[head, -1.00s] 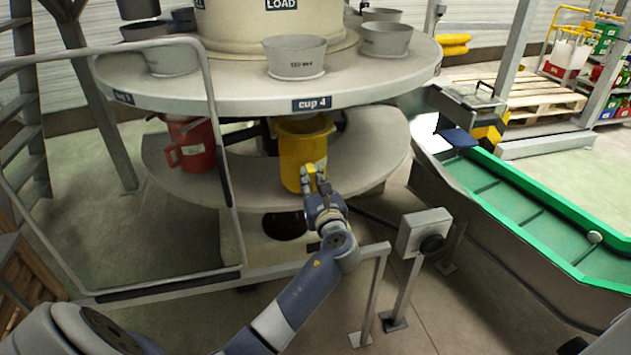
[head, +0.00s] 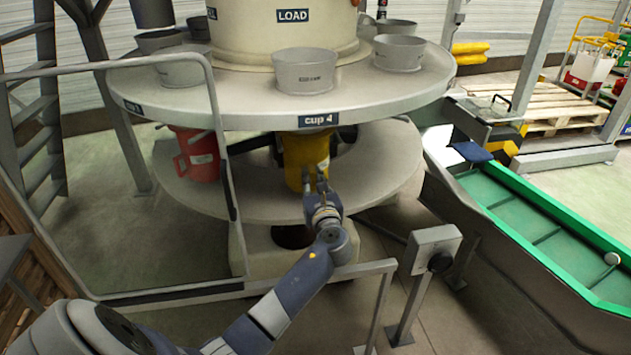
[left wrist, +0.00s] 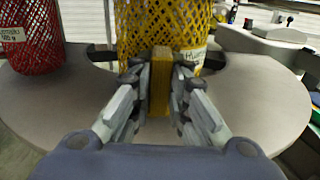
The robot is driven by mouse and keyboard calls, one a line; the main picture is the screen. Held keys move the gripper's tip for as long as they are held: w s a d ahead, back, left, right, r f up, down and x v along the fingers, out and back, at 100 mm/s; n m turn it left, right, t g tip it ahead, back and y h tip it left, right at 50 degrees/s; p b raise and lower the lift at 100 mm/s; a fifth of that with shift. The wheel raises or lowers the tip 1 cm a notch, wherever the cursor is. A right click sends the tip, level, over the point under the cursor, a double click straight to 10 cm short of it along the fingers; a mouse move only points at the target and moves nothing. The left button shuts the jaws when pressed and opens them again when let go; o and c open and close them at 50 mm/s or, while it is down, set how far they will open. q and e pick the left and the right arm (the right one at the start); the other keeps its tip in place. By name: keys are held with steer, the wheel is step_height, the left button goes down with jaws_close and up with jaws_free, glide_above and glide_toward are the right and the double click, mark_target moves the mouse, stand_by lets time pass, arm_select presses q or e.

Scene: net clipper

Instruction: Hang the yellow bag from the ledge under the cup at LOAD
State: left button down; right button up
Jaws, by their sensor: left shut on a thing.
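The yellow bag (head: 306,160) is under the carousel rim marked cup 4 (head: 318,120), above the lower ring shelf (head: 245,203). In the left wrist view it is a yellow mesh bag (left wrist: 150,28) with a pale label. My left gripper (head: 321,190) is shut on the bag's yellow handle (left wrist: 161,85), seen between its fingers. The bag's top and the ledge are hidden behind the rim, so I cannot tell whether it hangs there. The cup (head: 303,72) above stands on the carousel below the LOAD sign (head: 292,16). My right gripper is not in view.
A red bag (head: 199,155) is under the rim to the left; it also shows in the left wrist view (left wrist: 32,40). A metal guard frame (head: 226,150) stands at left. A grey post box (head: 432,248) and green conveyor (head: 520,215) are at right.

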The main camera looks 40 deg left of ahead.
arm_select(q)
steer(key=shift+f, duration=0.15)
stand_by(0.4)
steer(key=c, duration=1.5)
jaws_free()
steer(key=shift+o, duration=0.2)
steer(key=v, duration=1.2)
